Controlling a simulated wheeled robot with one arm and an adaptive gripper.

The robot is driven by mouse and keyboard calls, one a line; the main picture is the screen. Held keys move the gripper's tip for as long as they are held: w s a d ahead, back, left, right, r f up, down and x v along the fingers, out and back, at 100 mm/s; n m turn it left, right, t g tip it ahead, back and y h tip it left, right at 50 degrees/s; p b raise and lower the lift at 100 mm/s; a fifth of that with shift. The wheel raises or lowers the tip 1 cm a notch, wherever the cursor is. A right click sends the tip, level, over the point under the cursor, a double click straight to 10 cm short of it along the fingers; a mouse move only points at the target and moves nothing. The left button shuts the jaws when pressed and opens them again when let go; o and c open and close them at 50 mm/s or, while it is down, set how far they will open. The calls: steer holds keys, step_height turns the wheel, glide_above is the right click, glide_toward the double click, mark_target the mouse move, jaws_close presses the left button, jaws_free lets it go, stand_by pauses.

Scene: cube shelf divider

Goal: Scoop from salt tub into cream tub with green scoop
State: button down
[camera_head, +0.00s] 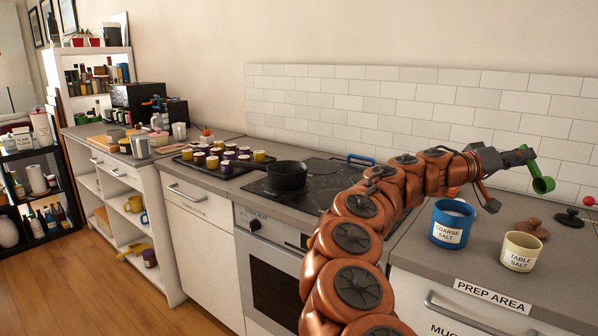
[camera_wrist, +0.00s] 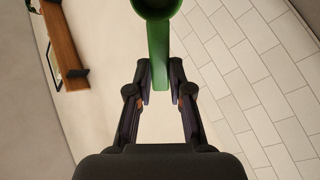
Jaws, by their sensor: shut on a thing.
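My gripper (camera_head: 526,156) is shut on the handle of the green scoop (camera_head: 542,183) and holds it high above the counter, to the right of the tubs. In the wrist view the scoop's handle (camera_wrist: 159,60) is between the fingertips (camera_wrist: 159,85); its cup is cut off by the top edge. I cannot tell whether the scoop holds anything. The blue tub (camera_head: 440,238), labelled COARSE SALT, stands open with white contents visible near its rim. The cream tub (camera_head: 508,257), labelled TABLE SALT, stands open to its right, nearer the front; its fill is unclear.
A brown lid (camera_head: 532,229) and a black lid (camera_head: 570,219) lie behind the cream tub. A dark pan (camera_head: 287,177) stands on the stove to the left. A tray of several small cups is farther left. The tiled wall (camera_head: 450,110) backs the counter.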

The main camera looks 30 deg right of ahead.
steer(key=shift+s+d+r+t+y+p, duration=0.1)
steer(key=shift+d+r+t+y+p, duration=0.3)
steer(key=shift+p, duration=1.65)
steer(key=shift+s+d+r+y+p, duration=0.1)
steer(key=shift+y+p, duration=0.5)
steer(key=shift+p, duration=1.45)
steer(key=p, duration=0.2)
steer(key=d+y+p, duration=0.1)
steer(key=p, duration=0.2)
steer(key=shift+s+t+y, duration=0.2)
steer(key=shift+t+y, duration=0.1)
